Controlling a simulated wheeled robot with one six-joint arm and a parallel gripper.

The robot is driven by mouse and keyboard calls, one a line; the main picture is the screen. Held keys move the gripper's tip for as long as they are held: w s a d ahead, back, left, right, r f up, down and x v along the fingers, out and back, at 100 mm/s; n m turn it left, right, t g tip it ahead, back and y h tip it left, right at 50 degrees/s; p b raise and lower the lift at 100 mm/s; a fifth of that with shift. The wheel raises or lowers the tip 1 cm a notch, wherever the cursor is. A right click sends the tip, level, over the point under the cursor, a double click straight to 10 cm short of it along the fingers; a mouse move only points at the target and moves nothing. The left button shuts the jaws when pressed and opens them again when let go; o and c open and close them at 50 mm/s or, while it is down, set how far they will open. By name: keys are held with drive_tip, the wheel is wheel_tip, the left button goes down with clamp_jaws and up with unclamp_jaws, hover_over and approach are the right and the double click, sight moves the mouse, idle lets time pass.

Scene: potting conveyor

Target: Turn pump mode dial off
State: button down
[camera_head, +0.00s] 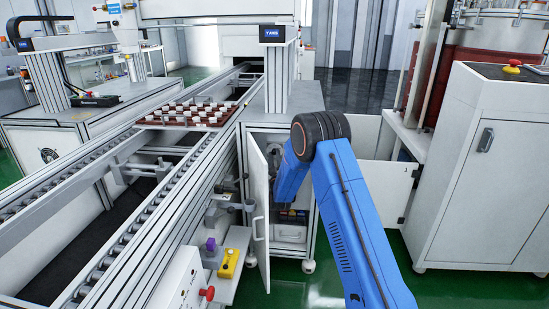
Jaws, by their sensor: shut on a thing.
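The pump mode dial cannot be made out; that part of the cabinet is covered by my arm or too dark and small. Below the forearm, some dark and reddish parts and a pale drawer-like front (290,233) show in the cabinet.
A roller conveyor (70,258) runs along the left, bearing a brown tray (213,122) of several white-topped pots. A yellow control box (229,263) and a red knob (207,293) are at front left. A white machine cabinet (487,165) stands right. Green floor lies between.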

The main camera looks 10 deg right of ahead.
drive_tip(key=n+g+y, duration=0.1)
drive_tip(key=n, duration=0.3)
drive_tip(key=n+g+y, duration=0.1)
drive_tip(key=n, duration=0.3)
drive_tip(key=n+g+y, duration=0.1)
drive_tip(key=n, duration=0.3)
drive_tip(key=shift+s+d+r+n+y, duration=0.1)
drive_tip(key=shift+d+r+n+y, duration=0.1)
drive_tip(key=shift+r+n+y, duration=0.15)
drive_tip(key=shift+n, duration=0.25)
drive_tip(key=c, duration=1.5)
unclamp_jaws()
drive_tip(key=shift+c, duration=0.2)
drive_tip(key=s+d, duration=0.1)
drive_tip(key=s, duration=1.6)
drive_tip(key=shift+s+d+f, duration=0.15)
drive_tip(key=shift+s+d, duration=0.05)
